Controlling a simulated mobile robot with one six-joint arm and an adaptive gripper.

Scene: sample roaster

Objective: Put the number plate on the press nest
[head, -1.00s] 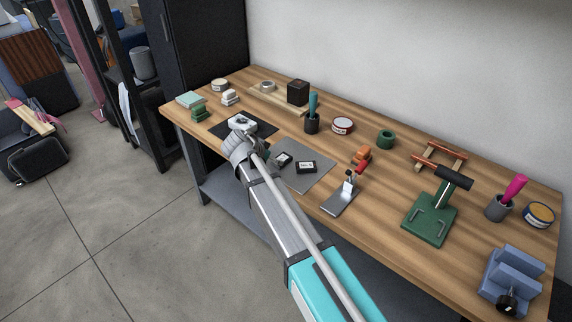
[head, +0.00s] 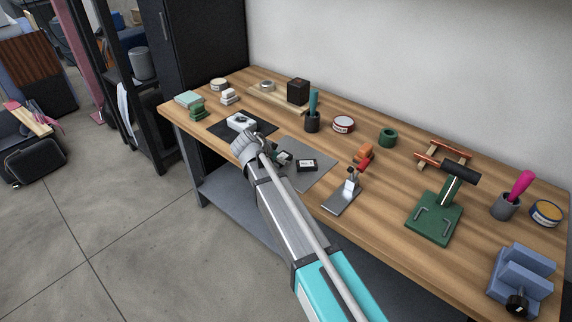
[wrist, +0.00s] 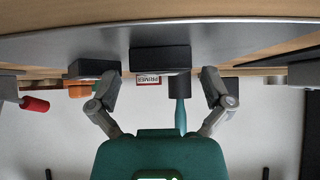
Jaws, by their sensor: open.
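Two small black blocks with pale labels lie on a grey mat (head: 318,178). One block (head: 306,165) is in clear view; the other is mostly hidden by my gripper (head: 282,158) in the head view. I cannot read the labels or tell which is the number plate. In the wrist view, upside down, my gripper (wrist: 163,78) is open and empty. One black block (wrist: 160,60) lies ahead, centred between the fingers; the other (wrist: 95,68) is beside it, to the left. The press (head: 436,218) has a green base with two L-shaped brackets and a black-handled lever, at the right.
A small toggle clamp (head: 345,195) with a red grip stands between mat and press. Behind are a red-banded tin (head: 343,125), a dark pen cup (head: 312,123) and a green ring (head: 387,138). A blue block fixture (head: 522,275) is at the far right.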

